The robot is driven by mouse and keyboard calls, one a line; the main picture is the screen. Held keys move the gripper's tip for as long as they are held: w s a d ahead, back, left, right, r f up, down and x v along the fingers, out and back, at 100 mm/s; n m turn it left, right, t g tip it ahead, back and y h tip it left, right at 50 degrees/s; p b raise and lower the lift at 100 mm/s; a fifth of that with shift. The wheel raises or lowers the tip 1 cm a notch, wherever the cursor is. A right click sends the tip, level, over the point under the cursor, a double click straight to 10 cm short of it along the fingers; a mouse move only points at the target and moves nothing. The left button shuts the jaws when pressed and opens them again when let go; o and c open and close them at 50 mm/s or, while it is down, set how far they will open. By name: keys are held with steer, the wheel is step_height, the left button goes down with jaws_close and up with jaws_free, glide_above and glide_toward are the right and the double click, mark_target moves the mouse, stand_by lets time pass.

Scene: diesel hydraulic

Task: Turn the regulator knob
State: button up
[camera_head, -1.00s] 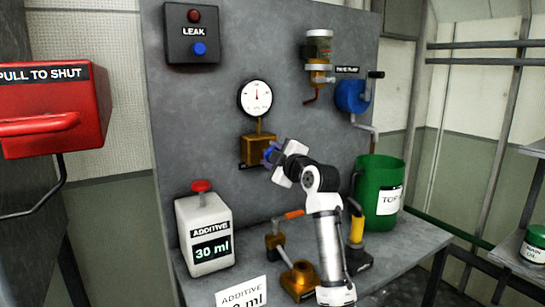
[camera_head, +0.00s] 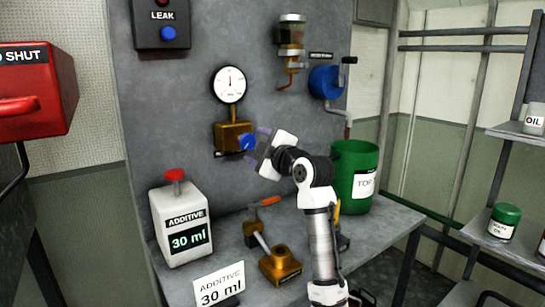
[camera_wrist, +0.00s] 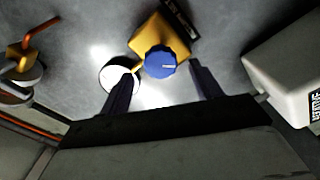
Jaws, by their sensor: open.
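The regulator is a brass block on the grey panel (camera_head: 231,134) below a round white gauge (camera_head: 229,84). Its blue knob (camera_head: 247,142) sticks out from the block. In the wrist view the blue knob (camera_wrist: 161,62) shows a white pointer line, with the brass block (camera_wrist: 150,36) behind it. My gripper (camera_head: 262,142) is open, just right of the knob in the head view. In the wrist view the knob lies between and beyond the two fingertips of my gripper (camera_wrist: 163,77). I see gaps on both sides, and nothing is held.
A white additive jug (camera_head: 180,222), a brass fitting with a lever (camera_head: 280,263) and a green bucket (camera_head: 353,175) stand on the bench below. A leak box (camera_head: 160,22) and a blue hand pump (camera_head: 325,82) are on the panel.

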steer(key=v, duration=0.8)
steer(key=shift+b, duration=0.4)
steer(key=shift+s, duration=0.15)
